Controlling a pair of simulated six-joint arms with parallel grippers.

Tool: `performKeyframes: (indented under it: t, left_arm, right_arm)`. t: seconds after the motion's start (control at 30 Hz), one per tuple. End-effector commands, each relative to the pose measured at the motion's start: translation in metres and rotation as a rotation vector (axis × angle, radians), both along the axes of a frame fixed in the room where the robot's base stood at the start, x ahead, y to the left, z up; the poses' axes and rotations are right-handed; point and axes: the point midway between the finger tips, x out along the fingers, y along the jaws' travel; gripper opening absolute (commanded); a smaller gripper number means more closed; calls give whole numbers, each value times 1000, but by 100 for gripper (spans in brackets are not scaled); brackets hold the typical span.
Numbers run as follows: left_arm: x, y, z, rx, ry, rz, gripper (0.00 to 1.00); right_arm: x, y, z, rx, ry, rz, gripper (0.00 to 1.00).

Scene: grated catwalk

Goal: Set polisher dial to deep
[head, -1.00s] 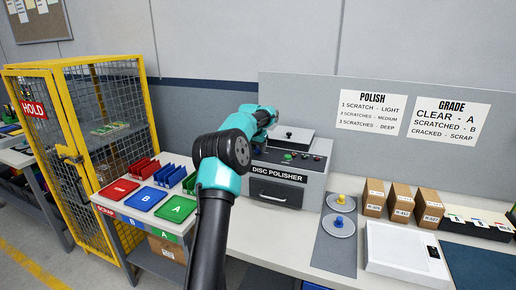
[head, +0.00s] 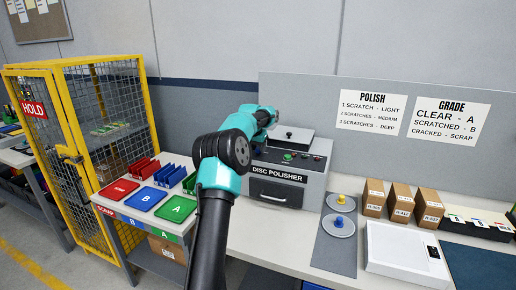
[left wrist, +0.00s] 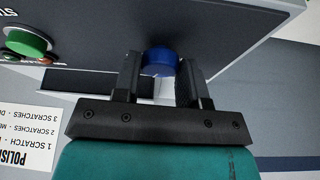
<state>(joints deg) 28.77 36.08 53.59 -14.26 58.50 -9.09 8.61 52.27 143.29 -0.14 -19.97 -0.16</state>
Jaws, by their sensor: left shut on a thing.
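The disc polisher (head: 310,188) is a grey box on the bench, with its lid, front label and drawer handle visible in the head view. My left gripper (left wrist: 159,80) has one finger on each side of a round blue knob (left wrist: 158,57) on the dark panel and is shut on it. In the head view my arm hides the gripper and the knob. No mark on the knob or setting label around it can be read. A green button (left wrist: 27,42) is on the same panel, well to the left in the wrist view. My right gripper is not in view.
A polish sign (head: 372,112) gives light, medium and deep for one, two and three scratches. Red, blue and green trays (head: 147,198) stand left of my arm. Discs with knobs (head: 340,224), cardboard boxes (head: 401,204) and a white device (head: 405,262) stand right of the polisher.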

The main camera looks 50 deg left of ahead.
Motion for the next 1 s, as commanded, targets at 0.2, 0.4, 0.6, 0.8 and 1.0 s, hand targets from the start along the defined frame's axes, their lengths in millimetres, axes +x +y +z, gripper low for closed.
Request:
performKeyframes:
  t: [0.2, 0.4, 0.6, 0.8, 1.0]
  left_arm:
    - [0, -1, 0, -1, 0, 0, 15]
    - [0, 0, 0, -1, 0, 0, 54]
    - [0, 0, 0, 0, 0, 0, 64]
    - [0, 0, 1, 0, 0, 0, 64]
    - [-6, -2, 16, 1, -3, 0, 64]
  right_arm:
    - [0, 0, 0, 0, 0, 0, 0]
    - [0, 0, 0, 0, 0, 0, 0]
    - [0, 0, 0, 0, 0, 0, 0]
    - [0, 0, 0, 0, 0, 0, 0]
    - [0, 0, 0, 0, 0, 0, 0]
